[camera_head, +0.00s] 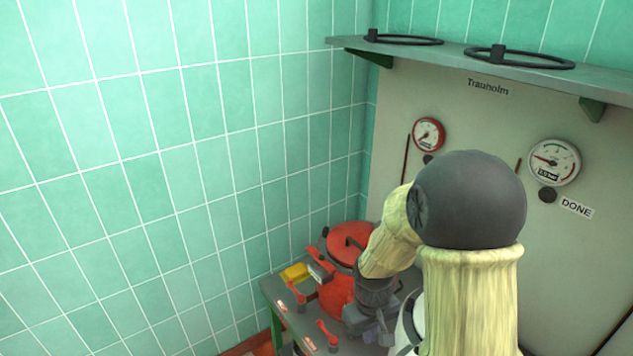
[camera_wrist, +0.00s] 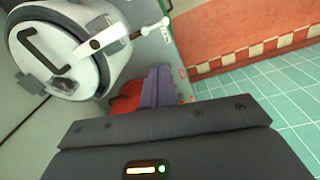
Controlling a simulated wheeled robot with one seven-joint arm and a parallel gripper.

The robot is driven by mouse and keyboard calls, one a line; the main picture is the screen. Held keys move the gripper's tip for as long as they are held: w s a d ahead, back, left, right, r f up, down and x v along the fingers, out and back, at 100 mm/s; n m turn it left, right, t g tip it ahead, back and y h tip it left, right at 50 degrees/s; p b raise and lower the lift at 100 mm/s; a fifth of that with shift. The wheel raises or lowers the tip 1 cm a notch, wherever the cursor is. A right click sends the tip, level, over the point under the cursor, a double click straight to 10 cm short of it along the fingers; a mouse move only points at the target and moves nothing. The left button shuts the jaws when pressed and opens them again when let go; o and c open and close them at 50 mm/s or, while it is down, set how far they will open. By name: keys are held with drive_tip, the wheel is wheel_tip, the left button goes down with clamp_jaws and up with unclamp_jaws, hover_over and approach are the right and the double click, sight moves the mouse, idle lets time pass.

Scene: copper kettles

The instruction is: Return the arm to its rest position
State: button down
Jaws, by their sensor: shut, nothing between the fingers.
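My arm reaches down in the head view, with pale sleeves and a dark round joint. My gripper (camera_wrist: 157,88) shows in the wrist view as purple-grey fingers pressed together, with nothing between them. In the head view it is low by the bench, partly hidden by my arm. A red kettle (camera_head: 337,291) with a red lid stands left of my wrist. A white kettle (camera_wrist: 82,38) with a black handle fills the upper left of the wrist view. In the head view my arm mostly hides it.
The grey bench (camera_head: 277,291) carries red levers (camera_head: 327,335) and a yellow block (camera_head: 295,273). A panel behind holds a red-rimmed gauge (camera_head: 428,134) and a white gauge (camera_head: 554,162). A shelf (camera_head: 460,58) juts out above. Green tiled floor (camera_wrist: 290,95) is clear at right.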

drive_tip(key=s+d+r+m+t, duration=0.2)
drive_tip(key=s+d+r+m, duration=0.1)
drive_tip(key=s+r, duration=0.4)
drive_tip(key=shift+s+d+r+m+y, duration=0.3)
drive_tip(key=shift+s+d+m, duration=0.1)
drive_tip(key=shift+s+m, duration=0.45)
drive_tip(key=shift+w, duration=0.15)
drive_tip(key=shift+w, duration=0.1)
